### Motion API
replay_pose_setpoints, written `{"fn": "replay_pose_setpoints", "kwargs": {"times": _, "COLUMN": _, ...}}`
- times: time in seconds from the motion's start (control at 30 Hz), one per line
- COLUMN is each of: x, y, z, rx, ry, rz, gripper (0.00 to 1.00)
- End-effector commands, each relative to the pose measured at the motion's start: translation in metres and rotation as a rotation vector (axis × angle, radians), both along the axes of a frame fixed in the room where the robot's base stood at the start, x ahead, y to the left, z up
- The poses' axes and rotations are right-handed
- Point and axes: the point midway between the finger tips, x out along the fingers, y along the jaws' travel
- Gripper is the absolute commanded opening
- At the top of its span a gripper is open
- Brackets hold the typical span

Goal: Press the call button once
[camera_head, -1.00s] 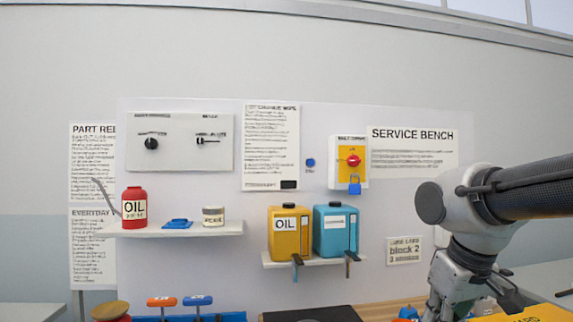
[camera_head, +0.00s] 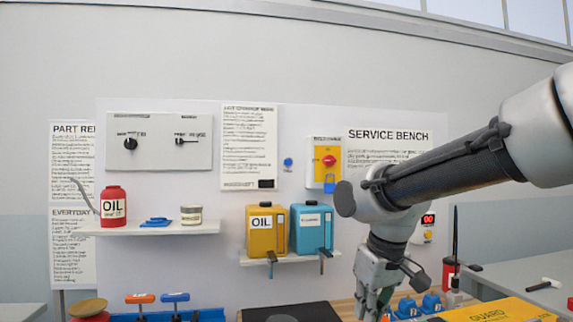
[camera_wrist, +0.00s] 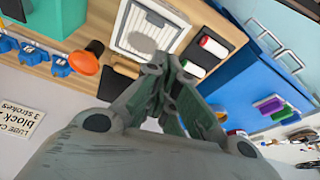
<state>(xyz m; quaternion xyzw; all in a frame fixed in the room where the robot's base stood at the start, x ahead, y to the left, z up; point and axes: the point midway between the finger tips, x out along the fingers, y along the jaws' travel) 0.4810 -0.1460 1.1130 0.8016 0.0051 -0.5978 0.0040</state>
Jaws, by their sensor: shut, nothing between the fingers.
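A small round blue button (camera_head: 288,162) is on the back panel, between a printed sheet and the yellow switch box. A tiny label is under it, too small to read; I take it to be the call button. Nothing covers it in the head view. My gripper (camera_head: 376,303) hangs low over the bench, below and to the right of the button and apart from it. It points down, shut and empty. The wrist view shows its fingers over the bench top, and the blue button is not seen there.
A yellow switch box (camera_head: 326,160) with a red knob and blue padlock is just right of the button. A yellow oil can (camera_head: 267,231) and a blue can (camera_head: 312,230) stand on a shelf below. A box with a red display (camera_head: 428,220) is behind my arm.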

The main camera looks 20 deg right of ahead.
Motion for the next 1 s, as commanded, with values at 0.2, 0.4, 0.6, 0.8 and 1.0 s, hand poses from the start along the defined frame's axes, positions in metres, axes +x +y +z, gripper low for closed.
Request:
{"fn": "replay_pose_setpoints", "kwargs": {"times": 0.2, "x": 0.044, "y": -0.002, "z": 0.021, "rx": -0.025, "ry": 0.01, "rz": 0.019, "gripper": 0.0}}
{"fn": "replay_pose_setpoints", "kwargs": {"times": 0.4, "x": 0.111, "y": -0.006, "z": 0.055, "rx": -0.079, "ry": -0.014, "rz": 0.071, "gripper": 0.0}}
{"fn": "replay_pose_setpoints", "kwargs": {"times": 0.6, "x": 0.2, "y": -0.011, "z": 0.101, "rx": -0.174, "ry": -0.074, "rz": 0.166, "gripper": 0.0}}
{"fn": "replay_pose_setpoints", "kwargs": {"times": 0.8, "x": 0.286, "y": -0.018, "z": 0.153, "rx": -0.293, "ry": -0.155, "rz": 0.274, "gripper": 0.0}}
{"fn": "replay_pose_setpoints", "kwargs": {"times": 1.0, "x": 0.351, "y": -0.026, "z": 0.218, "rx": -0.437, "ry": -0.253, "rz": 0.382, "gripper": 0.0}}
